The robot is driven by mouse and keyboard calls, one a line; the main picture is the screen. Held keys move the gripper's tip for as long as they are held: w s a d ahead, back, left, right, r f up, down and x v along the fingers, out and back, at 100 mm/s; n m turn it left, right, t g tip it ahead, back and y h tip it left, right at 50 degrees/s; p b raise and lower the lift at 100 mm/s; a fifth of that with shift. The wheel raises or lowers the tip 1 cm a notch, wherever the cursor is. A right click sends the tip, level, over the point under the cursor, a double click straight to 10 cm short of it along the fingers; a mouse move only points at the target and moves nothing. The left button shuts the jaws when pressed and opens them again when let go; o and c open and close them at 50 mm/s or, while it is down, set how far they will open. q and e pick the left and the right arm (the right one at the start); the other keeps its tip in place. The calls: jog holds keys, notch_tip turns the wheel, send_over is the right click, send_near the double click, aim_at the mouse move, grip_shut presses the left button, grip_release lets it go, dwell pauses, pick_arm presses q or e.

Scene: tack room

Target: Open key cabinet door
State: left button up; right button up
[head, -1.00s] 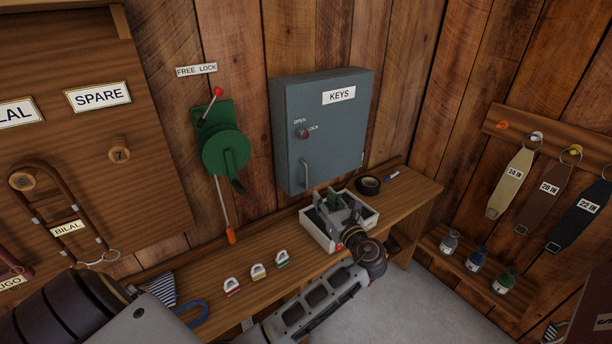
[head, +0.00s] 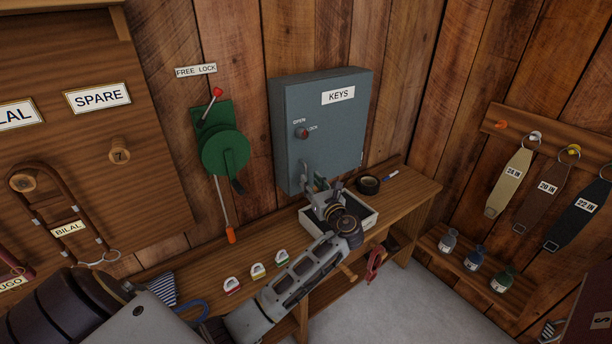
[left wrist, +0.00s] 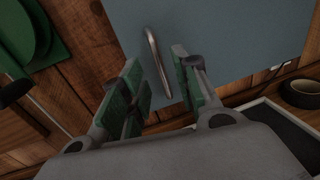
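The grey-blue key cabinet (head: 345,140) hangs on the plank wall with its door closed. It bears a KEYS label and a red knob (head: 302,133) between the OPEN and LOCK marks. My left gripper (head: 314,178) is at the lower left of the door, its fingers overlapping the handle area in the head view. In the left wrist view, the metal bar handle (left wrist: 158,62) shows between the two spread green-padded fingers (left wrist: 160,85). The fingers are open, and I cannot tell whether either touches the bar. My right gripper is in neither view.
A white tray (head: 366,222) sits on the bench (head: 415,192) below the cabinet, partly behind my left arm. A tape roll (head: 368,185) is beside it. A green lever box (head: 226,152) is on the wall to the left. Several small padlock-shaped tags are on the bench.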

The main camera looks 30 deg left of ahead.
aim_at(306, 175)
pick_arm(q)
jog(key=shift+x, duration=2.5)
grip_shut()
